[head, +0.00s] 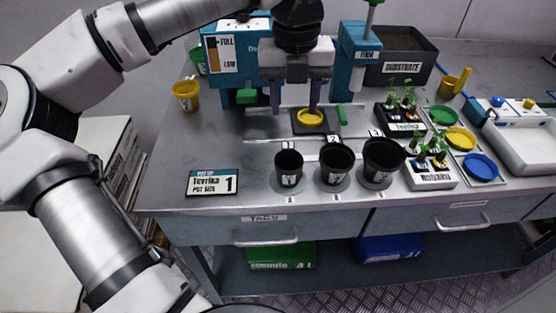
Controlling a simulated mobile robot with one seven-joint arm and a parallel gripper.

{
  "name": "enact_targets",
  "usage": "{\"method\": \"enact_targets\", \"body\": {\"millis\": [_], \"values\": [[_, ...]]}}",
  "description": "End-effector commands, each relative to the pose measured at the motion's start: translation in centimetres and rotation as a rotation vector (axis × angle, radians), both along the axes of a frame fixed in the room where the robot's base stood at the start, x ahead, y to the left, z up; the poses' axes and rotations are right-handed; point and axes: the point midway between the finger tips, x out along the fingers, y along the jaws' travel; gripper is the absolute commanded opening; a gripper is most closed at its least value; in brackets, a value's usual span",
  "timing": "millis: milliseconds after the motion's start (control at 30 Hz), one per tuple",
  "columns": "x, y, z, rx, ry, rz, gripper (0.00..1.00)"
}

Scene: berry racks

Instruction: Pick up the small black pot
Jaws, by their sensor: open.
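Three black pots stand in a row near the front edge of the bench, each on a round base. The smallest is the left pot (288,168), with a white label on its front. The middle pot (335,166) is larger, and the right pot (381,164) is the largest. All are upright. My gripper (295,108) points down with its two purple fingers apart and nothing visible between them. It appears above and behind the small pot, in front of the blue dispenser, apart from the pots.
A sign (213,183) reading "Tevrika, pot size 1" lies left of the pots. A yellow disc (310,118) sits on a dark square behind them. Seedling trays (432,175) and coloured dishes (481,167) are right. A yellow cup (186,95) stands back left. The front-left bench is mostly clear.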

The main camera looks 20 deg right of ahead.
Motion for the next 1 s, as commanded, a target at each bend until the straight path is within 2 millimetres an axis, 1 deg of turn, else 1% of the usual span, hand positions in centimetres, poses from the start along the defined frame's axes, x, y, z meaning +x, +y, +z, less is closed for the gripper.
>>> {"method": "enact_targets", "body": {"millis": [67,167,300,400,500,667,733,900,1000], "values": [[0.2,0.3,-0.7,0.021,-0.004,0.014,0.49],[0.2,0.4,-2.2,0.024,-0.001,0.013,0.49],[0.2,0.4,-5.0,0.02,0.0,0.012,0.49],[0.2,0.3,-6.8,0.019,-0.001,0.011,0.49],[0.2,0.3,-8.0,0.017,-0.001,0.01,0.49],[0.2,0.4,-8.9,0.017,-0.001,0.011,0.49],[0.3,0.5,-9.6,0.017,0.001,0.01,0.49],[0.5,0.7,-12.2,0.016,0.001,0.01,0.49],[0.5,0.7,-13.3,0.016,-0.001,0.01,0.49]]}}
